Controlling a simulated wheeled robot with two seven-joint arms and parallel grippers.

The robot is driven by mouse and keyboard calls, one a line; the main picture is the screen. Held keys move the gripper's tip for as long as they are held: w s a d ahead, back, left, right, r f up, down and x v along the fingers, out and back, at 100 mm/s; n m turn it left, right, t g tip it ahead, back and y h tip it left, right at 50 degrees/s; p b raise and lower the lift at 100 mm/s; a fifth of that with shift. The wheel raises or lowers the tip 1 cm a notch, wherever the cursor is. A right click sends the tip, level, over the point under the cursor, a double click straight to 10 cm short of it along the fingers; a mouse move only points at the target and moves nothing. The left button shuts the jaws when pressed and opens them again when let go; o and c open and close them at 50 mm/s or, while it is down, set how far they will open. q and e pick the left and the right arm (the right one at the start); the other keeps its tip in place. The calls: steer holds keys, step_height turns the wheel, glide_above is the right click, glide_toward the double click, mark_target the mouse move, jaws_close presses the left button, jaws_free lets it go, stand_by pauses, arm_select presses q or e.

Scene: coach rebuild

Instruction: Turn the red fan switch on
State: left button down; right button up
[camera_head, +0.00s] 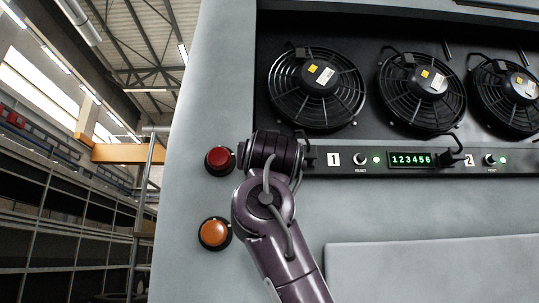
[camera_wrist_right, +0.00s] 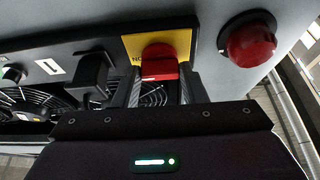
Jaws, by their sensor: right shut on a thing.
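The red switch (camera_wrist_right: 158,62) sits on a yellow plate (camera_wrist_right: 133,45) in the right wrist view, with partly hidden lettering beside it. My right gripper (camera_wrist_right: 161,85) has a finger on each side of the red switch and is shut on it. In the head view my right wrist covers the switch, at the left end of the black control strip (camera_head: 330,172). I cannot tell the switch's on or off position. Three fans (camera_head: 317,88) sit above the strip, and I cannot tell whether they turn. My left gripper is not in view.
A round red button (camera_head: 219,159) is left of my wrist; it also shows in the right wrist view (camera_wrist_right: 250,42). An orange button (camera_head: 214,233) is below it. Black switches (camera_wrist_right: 92,75), small knobs (camera_head: 360,159) and a green display (camera_head: 411,160) line the strip.

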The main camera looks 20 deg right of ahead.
steer(key=shift+s+r, duration=0.15)
steer(key=shift+r, duration=0.05)
steer(key=o, duration=1)
steer(key=shift+w+f, duration=0.2)
steer(key=b+v, duration=0.5)
steer(key=v, duration=0.2)
steer(key=shift+s+f+b, duration=0.15)
steer(key=shift+s+b, duration=0.2)
